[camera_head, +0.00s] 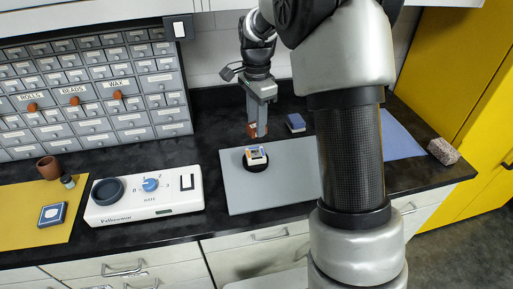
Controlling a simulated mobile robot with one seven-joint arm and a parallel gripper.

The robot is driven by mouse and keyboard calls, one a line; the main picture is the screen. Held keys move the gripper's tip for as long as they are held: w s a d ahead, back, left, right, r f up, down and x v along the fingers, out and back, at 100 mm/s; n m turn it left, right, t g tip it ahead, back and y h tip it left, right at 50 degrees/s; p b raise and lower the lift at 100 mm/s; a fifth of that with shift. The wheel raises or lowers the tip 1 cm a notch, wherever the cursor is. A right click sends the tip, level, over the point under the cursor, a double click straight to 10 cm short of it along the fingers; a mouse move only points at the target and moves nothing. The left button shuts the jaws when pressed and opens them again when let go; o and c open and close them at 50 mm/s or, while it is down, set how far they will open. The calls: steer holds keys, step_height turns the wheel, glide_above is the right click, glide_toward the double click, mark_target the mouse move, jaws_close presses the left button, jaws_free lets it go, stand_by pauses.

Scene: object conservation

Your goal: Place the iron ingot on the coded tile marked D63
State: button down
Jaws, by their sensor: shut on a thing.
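My gripper (259,132) points down above the grey mat (240,193) and is shut on a small rust-brown piece (251,130). This may be the iron ingot, but it is partly hidden by the fingers. Just below and apart from it, a small block with a pale, multicoloured top (256,154) sits on a black round base (256,166). A blue-topped tile (295,122) lies behind to the right. Another blue-bordered tile (52,214) lies on the yellow mat (40,236) at left. No code, including D63, is legible.
A white device with a dial (145,196) stands left of the grey mat. A brown cup (48,168) and small dark jar (68,181) stand at left. A speckled stone block (443,151) sits at right. Drawers (90,85) line the back. The grey mat's front is clear.

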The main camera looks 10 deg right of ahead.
steer(key=m, duration=0.1)
steer(key=w+m, duration=0.1)
steer(key=shift+w+r+m, duration=0.15)
steer(key=shift+r+m, duration=0.15)
glide_above(255, 153)
steer(key=shift+m, duration=0.3)
step_height(255, 153, down, 5)
steer(key=shift+f, duration=0.15)
steer(key=shift+d+f, duration=0.1)
steer(key=shift+f, duration=2.2)
steer(key=shift+f, duration=0.1)
steer(key=shift+f, duration=0.15)
steer(key=c, duration=1.3)
jaws_free()
